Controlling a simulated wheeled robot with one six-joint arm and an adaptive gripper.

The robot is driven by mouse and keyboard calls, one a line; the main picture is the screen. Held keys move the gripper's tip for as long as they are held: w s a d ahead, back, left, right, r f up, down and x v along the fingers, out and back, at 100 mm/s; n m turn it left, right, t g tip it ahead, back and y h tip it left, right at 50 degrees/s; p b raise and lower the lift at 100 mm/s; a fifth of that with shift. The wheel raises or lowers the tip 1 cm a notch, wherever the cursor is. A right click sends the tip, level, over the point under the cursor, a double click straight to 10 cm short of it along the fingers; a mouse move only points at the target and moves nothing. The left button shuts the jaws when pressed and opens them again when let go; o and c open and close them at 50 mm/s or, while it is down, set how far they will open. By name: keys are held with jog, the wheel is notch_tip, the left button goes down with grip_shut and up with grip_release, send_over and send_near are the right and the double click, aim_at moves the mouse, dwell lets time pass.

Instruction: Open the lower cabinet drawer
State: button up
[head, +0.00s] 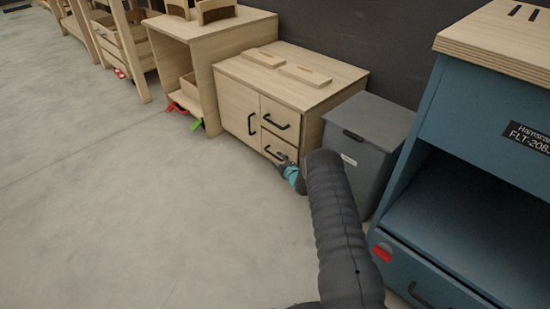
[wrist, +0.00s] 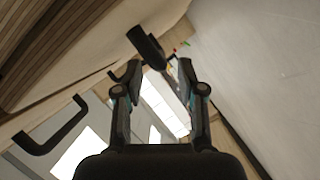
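The light wooden cabinet (head: 239,108) has a door on its left and an upper and a lower drawer on its right. The lower drawer (head: 270,145) looks shut and has a black bar handle (head: 272,153). My gripper (head: 284,163) is low in front of the lower drawer, close to the right end of that handle. In the wrist view my gripper's fingers (wrist: 159,66) are apart. A dark bar (wrist: 146,46) shows between and just beyond the fingertips. I cannot tell whether they touch it.
The upper drawer has its own black handle (head: 276,122). A grey bin (head: 365,135) stands right of the cabinet, and a blue cabinet (head: 460,190) is further right. A wooden shelf unit (head: 205,62) stands to the left. The floor (head: 150,210) in front is clear.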

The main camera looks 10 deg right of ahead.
aim_at(276, 158)
jog(key=shift+b+x, duration=0.4)
jog(key=shift+x, duration=1.85)
grip_shut()
